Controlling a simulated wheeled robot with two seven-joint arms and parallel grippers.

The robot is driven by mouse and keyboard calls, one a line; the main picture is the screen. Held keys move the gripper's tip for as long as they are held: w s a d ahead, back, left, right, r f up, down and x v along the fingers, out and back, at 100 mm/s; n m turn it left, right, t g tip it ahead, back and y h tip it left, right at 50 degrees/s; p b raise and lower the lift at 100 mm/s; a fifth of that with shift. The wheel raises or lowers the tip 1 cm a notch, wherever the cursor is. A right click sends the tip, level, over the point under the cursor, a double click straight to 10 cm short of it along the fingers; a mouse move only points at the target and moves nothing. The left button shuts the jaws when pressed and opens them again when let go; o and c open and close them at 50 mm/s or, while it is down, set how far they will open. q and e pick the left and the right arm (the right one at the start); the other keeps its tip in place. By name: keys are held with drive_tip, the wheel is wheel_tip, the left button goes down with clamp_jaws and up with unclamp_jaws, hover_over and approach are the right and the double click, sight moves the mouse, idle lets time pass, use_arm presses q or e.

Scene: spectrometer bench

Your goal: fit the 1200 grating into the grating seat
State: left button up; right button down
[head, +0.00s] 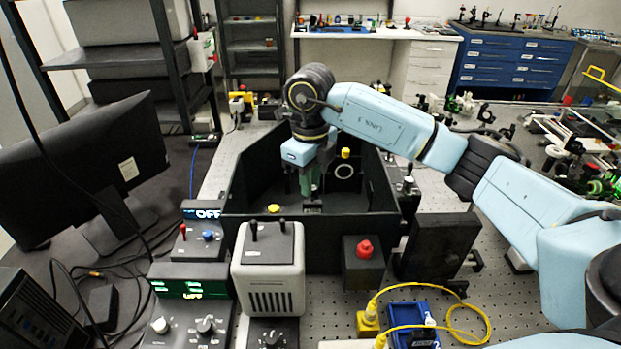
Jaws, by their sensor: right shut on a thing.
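My right arm reaches in from the right, and its gripper (306,181) points down inside the open-topped black enclosure (252,178). It is shut on a small greenish piece (307,185), seemingly the 1200 grating; its marking cannot be read. Below it, a small grey block (312,207) stands on the enclosure floor, probably the grating seat. I cannot tell whether the piece touches it, as the front wall hides the lower part. My left gripper is not in view.
Inside the enclosure, a round ringed mount (344,171) and a yellow-capped part (345,153) stand right of the gripper. A light grey lamp housing (268,268) and a red-knobbed black box (363,262) stand in front. A blue tray (413,318) and yellow cable (483,318) lie front right.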

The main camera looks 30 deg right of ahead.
drive_tip(key=shift+f+b, duration=0.6)
drive_tip(key=shift+f, duration=0.3)
drive_tip(key=c, duration=1.3)
unclamp_jaws()
wheel_tip(320, 180, up, 13)
drive_tip(key=shift+r+p, duration=0.2)
drive_tip(key=shift+p, duration=0.1)
